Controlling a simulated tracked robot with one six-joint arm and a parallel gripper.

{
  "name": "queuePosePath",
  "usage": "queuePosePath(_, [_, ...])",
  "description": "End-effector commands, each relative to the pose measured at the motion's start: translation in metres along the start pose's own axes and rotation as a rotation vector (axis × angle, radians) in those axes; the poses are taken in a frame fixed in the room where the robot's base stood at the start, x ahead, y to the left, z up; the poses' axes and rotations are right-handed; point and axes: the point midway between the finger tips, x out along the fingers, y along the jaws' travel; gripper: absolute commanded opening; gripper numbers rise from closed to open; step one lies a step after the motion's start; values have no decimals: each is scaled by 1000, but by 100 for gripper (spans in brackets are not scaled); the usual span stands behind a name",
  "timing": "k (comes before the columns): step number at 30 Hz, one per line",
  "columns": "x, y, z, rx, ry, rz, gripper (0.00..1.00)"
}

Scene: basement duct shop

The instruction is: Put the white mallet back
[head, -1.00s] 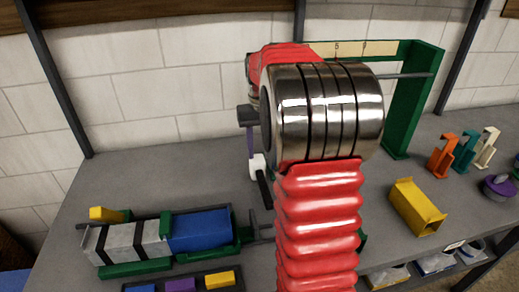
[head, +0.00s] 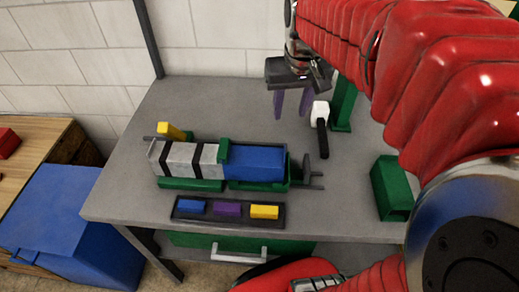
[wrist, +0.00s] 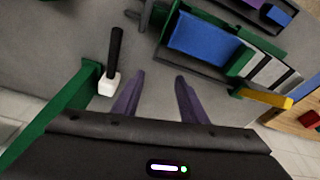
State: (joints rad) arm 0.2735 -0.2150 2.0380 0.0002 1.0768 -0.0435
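The white mallet has a white head (head: 320,110) and a black handle. It appears to lie on the grey bench, its handle toward the bench front. In the wrist view the mallet (wrist: 109,84) is left of my fingers. My gripper (head: 291,104) has two purple fingers, spread apart with nothing between them. It hangs just left of the mallet head, pointing down, apart from it. It also shows in the wrist view (wrist: 157,90). A green post (head: 343,106), part of a rack, stands right behind the mallet; my arm hides the rack's upper part.
A dark tray (head: 264,224) holds blue, purple and yellow blocks in front. A green box (head: 390,188) is at right. Bare bench lies between fixture and mallet.

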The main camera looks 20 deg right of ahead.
Motion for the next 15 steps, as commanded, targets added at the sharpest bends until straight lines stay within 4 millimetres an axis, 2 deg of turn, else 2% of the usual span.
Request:
queuePosePath(6, [-13,-32,42,-66,76,-20,39])
queuePosePath(15, [-16,-64,100,-151,175,-56,39])
